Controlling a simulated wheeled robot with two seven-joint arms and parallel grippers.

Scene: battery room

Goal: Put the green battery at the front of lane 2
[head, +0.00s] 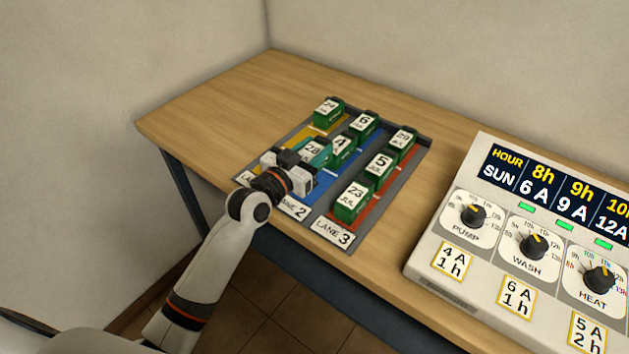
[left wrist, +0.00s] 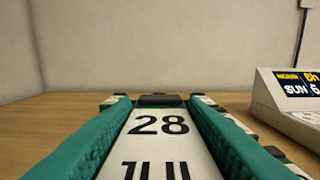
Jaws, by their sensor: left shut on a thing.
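My left gripper (head: 314,153) is shut on a battery with a white "28 JUL" label (head: 311,149). Its teal fingers flank the label in the left wrist view (left wrist: 160,125) and hide most of the battery's sides. The held battery is near the front part of blue lane 2 (head: 328,181), on the side towards yellow lane 1. I cannot tell whether it touches the lane floor. Behind it in lane 2 stand green batteries "4" (head: 341,148) and "6" (head: 364,124). The "LANE 2" label (head: 293,208) is at the rack's front edge. My right gripper is not in view.
Green battery "24" (head: 328,113) stands at the back of lane 1. Lane 3 holds green batteries "29" (head: 402,141), "5" (head: 380,167) and "23" (head: 352,200). A control panel with dials (head: 530,240) stands right of the rack. The table's left part (head: 220,115) is clear.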

